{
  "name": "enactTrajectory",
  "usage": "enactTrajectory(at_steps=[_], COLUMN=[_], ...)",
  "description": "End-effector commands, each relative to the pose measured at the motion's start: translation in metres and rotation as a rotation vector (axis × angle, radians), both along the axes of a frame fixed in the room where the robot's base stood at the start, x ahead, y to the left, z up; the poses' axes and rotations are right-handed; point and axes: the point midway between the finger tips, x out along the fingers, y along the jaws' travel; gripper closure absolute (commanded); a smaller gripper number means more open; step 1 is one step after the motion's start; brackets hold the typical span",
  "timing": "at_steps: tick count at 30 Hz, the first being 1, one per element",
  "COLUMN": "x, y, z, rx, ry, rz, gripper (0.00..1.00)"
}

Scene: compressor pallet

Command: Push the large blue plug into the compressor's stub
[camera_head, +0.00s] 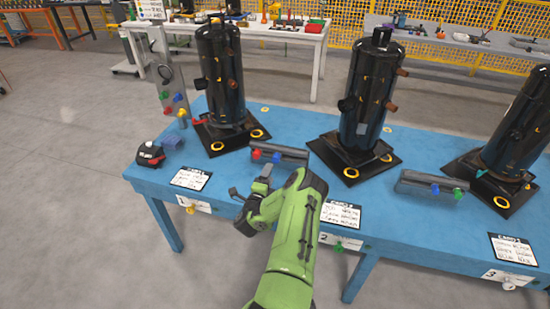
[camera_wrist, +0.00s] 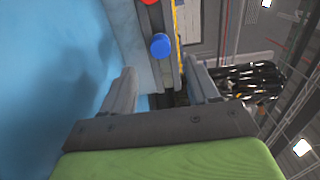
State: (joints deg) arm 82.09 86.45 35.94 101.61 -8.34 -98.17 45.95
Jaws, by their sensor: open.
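A blue plug (camera_head: 277,157) sits beside a red plug (camera_head: 256,154) on the front of a grey holder (camera_head: 291,152) on the blue table. In the wrist view a round blue plug (camera_wrist: 160,45) shows between and beyond my fingers, apart from both, on a grey bar. My gripper (camera_head: 251,182) is open and empty, low over the front of the table, in front of the holder. Its two fingers also show in the wrist view (camera_wrist: 160,68). Black compressors stand behind: the left one (camera_head: 221,75) and the middle one (camera_head: 368,95), with short side stubs. Which stub takes the plug I cannot tell.
A second holder (camera_head: 425,180) with plugs lies right of the middle compressor. A third compressor (camera_head: 520,125) leans into view at right. A plug panel (camera_head: 160,65), a black-red tool (camera_head: 150,154) and label cards (camera_head: 191,179) are on the table's left. Grey floor lies in front.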

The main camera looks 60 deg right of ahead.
Motion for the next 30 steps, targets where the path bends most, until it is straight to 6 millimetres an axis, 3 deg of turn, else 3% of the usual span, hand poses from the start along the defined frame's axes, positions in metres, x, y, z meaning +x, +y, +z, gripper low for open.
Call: enactTrajectory(at_steps=[16, 30], x=[0.011, 0.013], y=[-0.075, -0.084], z=[-0.001, 0.000], rx=[-0.003, -0.001], ry=[0.000, 0.001], rz=[-0.003, -0.001], gripper=[0.40, 0.40])
